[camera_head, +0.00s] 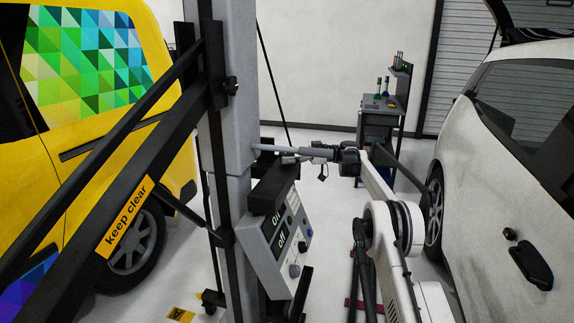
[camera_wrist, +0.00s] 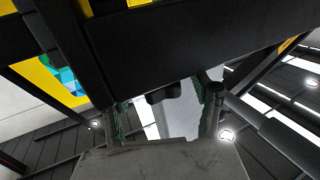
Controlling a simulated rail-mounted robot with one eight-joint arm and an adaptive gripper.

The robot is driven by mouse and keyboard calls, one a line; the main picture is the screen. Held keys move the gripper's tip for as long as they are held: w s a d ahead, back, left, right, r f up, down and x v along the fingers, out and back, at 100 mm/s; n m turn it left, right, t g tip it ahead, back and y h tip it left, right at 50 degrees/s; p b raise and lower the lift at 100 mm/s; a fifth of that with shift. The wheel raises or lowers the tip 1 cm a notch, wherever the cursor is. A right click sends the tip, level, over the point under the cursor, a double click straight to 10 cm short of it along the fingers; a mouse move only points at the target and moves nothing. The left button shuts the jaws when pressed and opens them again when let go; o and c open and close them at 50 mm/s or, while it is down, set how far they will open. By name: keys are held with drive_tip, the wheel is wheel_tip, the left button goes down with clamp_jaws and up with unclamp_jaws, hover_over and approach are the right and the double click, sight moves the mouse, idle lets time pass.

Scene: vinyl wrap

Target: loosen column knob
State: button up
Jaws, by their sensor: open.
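A small black knob (camera_head: 231,86) sits on the black bracket beside the grey column (camera_head: 238,140) in the head view. My gripper (camera_head: 287,155) is to the right of the column and lower than this knob. In the wrist view my gripper (camera_wrist: 163,112) is open, with one finger on each side of the picture's middle. A dark, blunt knob-like part (camera_wrist: 163,93) shows between the fingers, under a broad black beam (camera_wrist: 200,38). I cannot tell whether it is the same knob or whether the fingers touch it.
Black lift arms (camera_head: 120,175) cross the left, before a yellow van (camera_head: 100,155). A white car (camera_head: 500,170) is at right, a tool cart (camera_head: 378,120) behind.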

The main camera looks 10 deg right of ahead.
drive_tip(key=shift+m+t+h+b, duration=0.3)
drive_tip(key=shift+m+t+b, duration=0.2)
drive_tip(key=shift+m+t, duration=0.65)
